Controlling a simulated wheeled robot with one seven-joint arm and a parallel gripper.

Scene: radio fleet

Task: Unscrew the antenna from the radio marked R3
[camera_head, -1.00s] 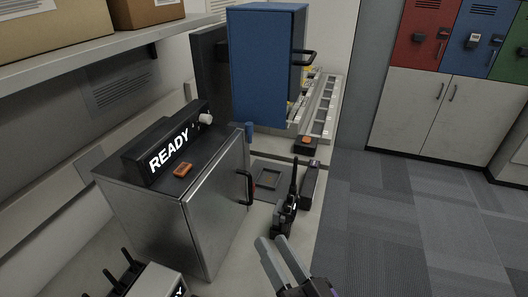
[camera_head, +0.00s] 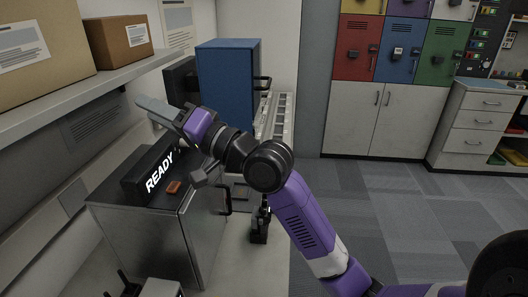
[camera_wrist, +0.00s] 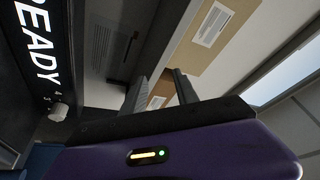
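A black radio (camera_head: 259,228) stands upright on the counter, right of the steel cabinet. My arm hides its upper part, and any marking on it is too small to read. Its antenna cannot be made out clearly behind my arm. My gripper (camera_head: 150,108) is raised above the READY box, well up and left of the radio, pointing left toward the wall shelf. In the wrist view its two fingers (camera_wrist: 160,88) are apart with nothing between them.
The black READY box (camera_head: 160,170) and an orange item (camera_head: 173,187) sit on the steel cabinet (camera_head: 150,240). A blue cabinet (camera_head: 228,85) stands behind. Cardboard boxes (camera_head: 124,38) rest on the shelf near my gripper. Open floor lies right.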

